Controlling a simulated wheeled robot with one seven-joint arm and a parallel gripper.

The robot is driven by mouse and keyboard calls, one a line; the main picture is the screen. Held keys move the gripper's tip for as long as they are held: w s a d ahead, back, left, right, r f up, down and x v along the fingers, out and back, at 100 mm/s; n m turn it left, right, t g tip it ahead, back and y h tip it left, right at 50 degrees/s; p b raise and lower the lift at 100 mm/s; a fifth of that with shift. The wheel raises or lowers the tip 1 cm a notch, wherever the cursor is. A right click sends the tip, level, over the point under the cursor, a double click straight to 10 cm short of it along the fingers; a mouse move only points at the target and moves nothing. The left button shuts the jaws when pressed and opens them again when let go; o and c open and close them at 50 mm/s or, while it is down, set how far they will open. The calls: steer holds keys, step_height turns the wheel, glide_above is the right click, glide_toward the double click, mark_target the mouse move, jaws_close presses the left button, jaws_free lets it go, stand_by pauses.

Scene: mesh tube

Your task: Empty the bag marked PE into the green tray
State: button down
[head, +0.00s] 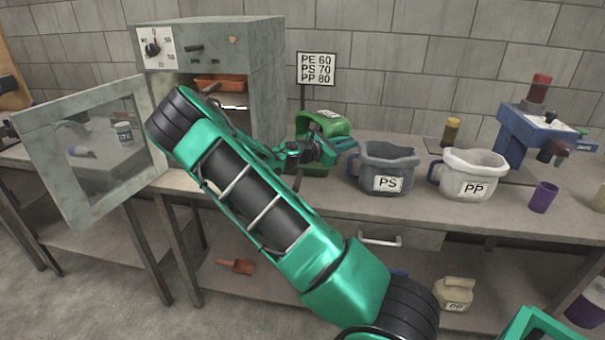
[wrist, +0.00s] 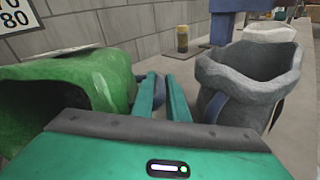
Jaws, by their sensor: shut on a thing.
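A green bag (head: 325,124) is tipped well over beside my gripper (head: 322,151) at the bench's back middle. Its pale label (head: 329,113) is too small to read here. In the wrist view the green bag (wrist: 112,75) lies left of the fingers, its dark mouth facing left. My gripper (wrist: 162,95) is shut on what looks like the bag's handle; the grip is partly hidden. A darker green surface (head: 312,168) shows under the bag. I cannot tell whether it is the green tray.
The grey PS bag (head: 388,166) stands close right of my gripper, then the white PP bag (head: 471,175). An open oven (head: 265,60) with an orange tray (head: 220,84) stands left. A sign (head: 316,68) reads PE 60, PS 70, PP 80. A purple cup (head: 542,197) stands right.

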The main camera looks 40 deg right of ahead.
mark_target(328, 133)
steer(key=shift+a+h, duration=0.25)
steer(key=shift+h, duration=0.35)
steer(key=shift+a+r+h, duration=0.3)
steer(key=shift+h, duration=0.3)
steer(key=shift+a+r+h, duration=0.15)
steer(key=shift+r+h, duration=0.1)
steer(key=shift+h, duration=0.05)
steer(key=shift+a+r+h, duration=0.35)
steer(key=shift+r+h, duration=0.25)
steer(key=shift+r, duration=0.25)
steer(key=shift+a+r, duration=0.15)
steer(key=shift+r, duration=0.2)
steer(key=shift+m, duration=0.7)
stand_by(4.6)
